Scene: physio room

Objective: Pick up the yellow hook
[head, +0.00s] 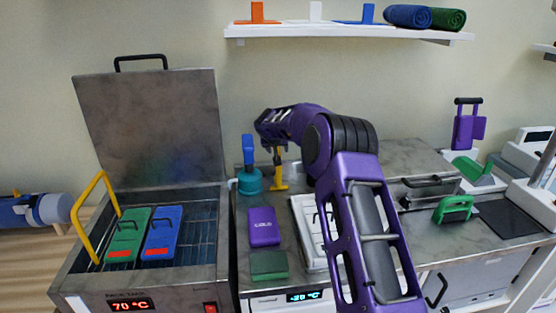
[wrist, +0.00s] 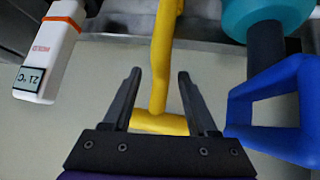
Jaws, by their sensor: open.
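The yellow hook (head: 279,181) stands upright on the grey worktop in the head view, to the right of a teal pot with a blue handle. In the wrist view the yellow hook (wrist: 162,60) runs down from the top edge to a short crossbar. My gripper (wrist: 159,73) is open. In that view its two dark fingers lie on either side of the yellow stem, with gaps showing on both sides. The crossbar appears between the fingers, near their base. Whether the fingers are level with the stem in depth I cannot tell.
The teal pot (head: 249,183) with its blue handle (wrist: 285,105) is close beside the hook. A white device with a small display (wrist: 50,50) is on the other side in the wrist view. A purple pack (head: 264,227) and a green pack (head: 268,265) lie in front.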

